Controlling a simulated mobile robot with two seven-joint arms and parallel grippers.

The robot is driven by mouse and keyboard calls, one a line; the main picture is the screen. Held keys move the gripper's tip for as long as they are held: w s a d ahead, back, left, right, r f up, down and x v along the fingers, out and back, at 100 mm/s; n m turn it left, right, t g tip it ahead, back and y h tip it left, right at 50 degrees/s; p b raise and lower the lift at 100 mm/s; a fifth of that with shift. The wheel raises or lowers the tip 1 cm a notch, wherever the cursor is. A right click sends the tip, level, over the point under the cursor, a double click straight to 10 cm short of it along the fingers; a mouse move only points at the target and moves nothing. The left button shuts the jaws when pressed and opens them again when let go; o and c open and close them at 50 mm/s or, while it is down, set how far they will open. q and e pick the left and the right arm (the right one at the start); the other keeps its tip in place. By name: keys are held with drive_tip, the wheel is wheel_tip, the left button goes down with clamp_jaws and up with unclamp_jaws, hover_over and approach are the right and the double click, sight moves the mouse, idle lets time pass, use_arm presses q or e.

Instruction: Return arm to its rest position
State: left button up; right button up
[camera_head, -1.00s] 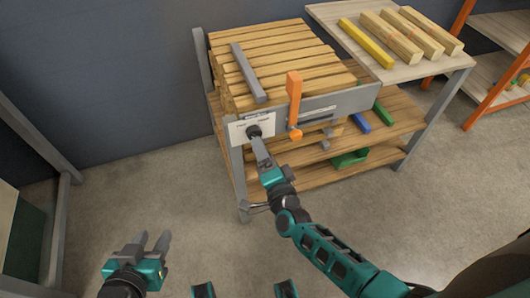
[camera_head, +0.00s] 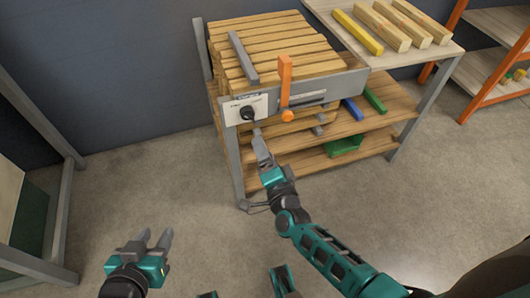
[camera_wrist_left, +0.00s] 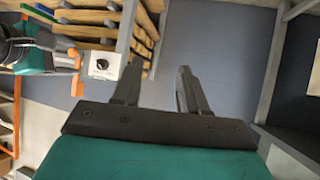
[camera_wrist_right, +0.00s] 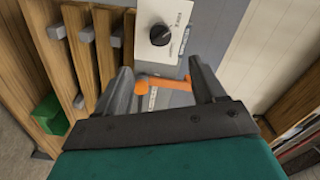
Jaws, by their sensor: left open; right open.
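My right gripper (camera_head: 259,140) is in front of the workbench's front panel, just below a black knob (camera_head: 247,113) on a white plate. Its fingers are apart and empty in the right wrist view (camera_wrist_right: 166,88), where the knob (camera_wrist_right: 160,35) shows beyond the fingertips, not between them. My left gripper (camera_head: 154,240) is low over the floor at the lower left. Its fingers are open and empty, and the left wrist view (camera_wrist_left: 156,85) shows only floor and wall between them.
An orange lever (camera_head: 285,80) stands upright on the front panel right of the knob. Wooden slats (camera_head: 290,45) and a grey bar (camera_head: 243,58) lie on top. A green bin (camera_head: 345,146) sits on the lower shelf. Floor (camera_head: 150,180) left of the bench is clear.

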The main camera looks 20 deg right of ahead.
use_arm(q)
drive_tip(key=s+a+r+y+p, duration=0.1)
drive_tip(key=a+r+p, duration=0.2)
drive_tip(key=r+p, duration=0.4)
drive_tip(key=p, duration=0.4)
drive_tip(key=shift+s+r+p, duration=0.15)
drive_tip(key=shift+r+p, duration=0.1)
drive_tip(key=shift+p, duration=0.1)
use_arm(e)
drive_tip(key=s+d+r+n+g, duration=0.2)
drive_tip(key=s+r+n+g, duration=0.1)
drive_tip(key=s+n, duration=0.5)
drive_tip(key=s+d+r+n+g+y, duration=0.1)
drive_tip(key=s+d+r+n+g, duration=0.2)
drive_tip(key=s+r+n, duration=0.3)
drive_tip(key=s+n+g, duration=0.1)
drive_tip(key=s+n, duration=0.1)
drive_tip(key=shift+s, duration=0.4)
use_arm(q)
drive_tip(key=shift+s+d, duration=0.1)
drive_tip(key=shift+d, duration=0.05)
use_arm(e)
drive_tip(key=shift+r, duration=0.1)
